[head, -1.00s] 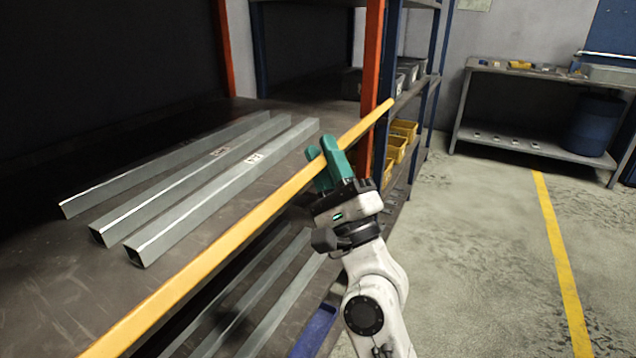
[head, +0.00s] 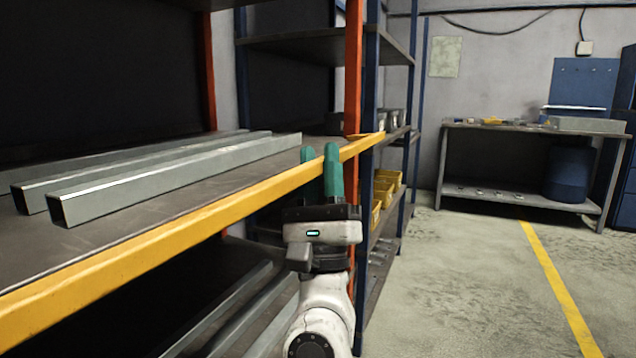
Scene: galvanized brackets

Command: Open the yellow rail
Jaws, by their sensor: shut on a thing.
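The yellow rail (head: 190,227) runs along the front edge of the shelf, from the lower left up to the orange post at the right. My gripper (head: 322,172) has green fingers and is at the rail's right part, near the post. Its fingers point up, one on each side of the rail, and it is shut on the rail. The rail's left end is outside the head view.
Several square galvanized tubes (head: 180,168) lie on the shelf (head: 130,233) behind the rail. More tubes lie on the level below. The orange post (head: 353,70) stands just beyond my gripper. Open floor (head: 460,280) lies to the right, with a workbench (head: 530,130) at the back.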

